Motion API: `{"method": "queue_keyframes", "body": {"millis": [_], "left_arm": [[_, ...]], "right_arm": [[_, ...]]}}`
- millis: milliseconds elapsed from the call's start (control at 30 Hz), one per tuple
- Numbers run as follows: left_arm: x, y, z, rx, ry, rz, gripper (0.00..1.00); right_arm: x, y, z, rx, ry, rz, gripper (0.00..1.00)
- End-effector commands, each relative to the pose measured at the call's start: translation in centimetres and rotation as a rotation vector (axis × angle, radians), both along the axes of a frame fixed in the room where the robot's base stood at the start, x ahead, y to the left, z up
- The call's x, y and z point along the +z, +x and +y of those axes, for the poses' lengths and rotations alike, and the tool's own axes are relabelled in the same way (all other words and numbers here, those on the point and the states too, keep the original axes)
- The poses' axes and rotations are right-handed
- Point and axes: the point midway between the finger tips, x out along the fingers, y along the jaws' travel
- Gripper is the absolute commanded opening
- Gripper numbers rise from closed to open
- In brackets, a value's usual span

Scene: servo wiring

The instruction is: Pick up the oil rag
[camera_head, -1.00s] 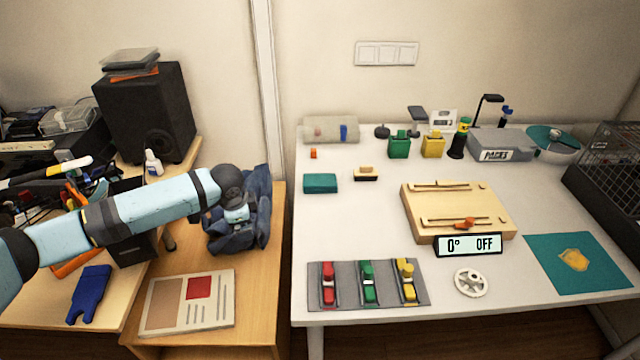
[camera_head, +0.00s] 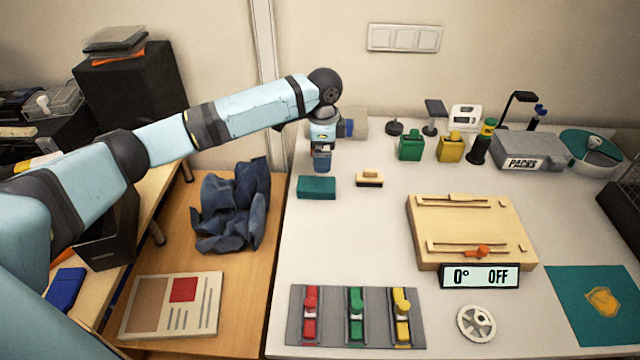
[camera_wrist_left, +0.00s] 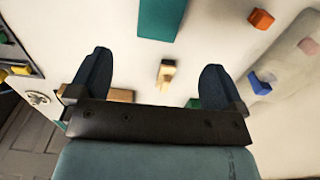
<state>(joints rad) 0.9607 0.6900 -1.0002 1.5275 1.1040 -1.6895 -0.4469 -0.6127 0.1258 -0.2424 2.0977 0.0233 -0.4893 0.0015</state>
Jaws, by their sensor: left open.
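A crumpled dark blue cloth (camera_head: 232,208) lies on the wooden side table at the left. It is the most rag-like thing in view; I cannot tell for certain that it is the oil rag. My left gripper (camera_head: 321,166) is above the back left of the white table, up and to the right of that cloth and apart from it. In the left wrist view the gripper (camera_wrist_left: 155,76) is open, with nothing between its fingers. A teal block (camera_head: 317,187) lies just below the gripper in the head view, and a wooden brush (camera_head: 369,177) is to its right.
Green (camera_head: 410,147) and yellow (camera_head: 450,147) containers stand at the back. A wooden board (camera_head: 470,225) and a mat (camera_head: 331,318) with colored clamps lie nearer. A printed sheet (camera_head: 172,304) lies before the blue cloth.

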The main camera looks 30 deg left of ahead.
Motion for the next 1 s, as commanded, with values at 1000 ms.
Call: {"method": "queue_keyframes", "body": {"millis": [1000], "left_arm": [[-11.1, -0.1, 0.3, 0.001, 0.000, -0.002, 0.96]], "right_arm": [[-0.2, 0.4, 0.2, 0.009, -0.005, -0.031, 1.00]]}}
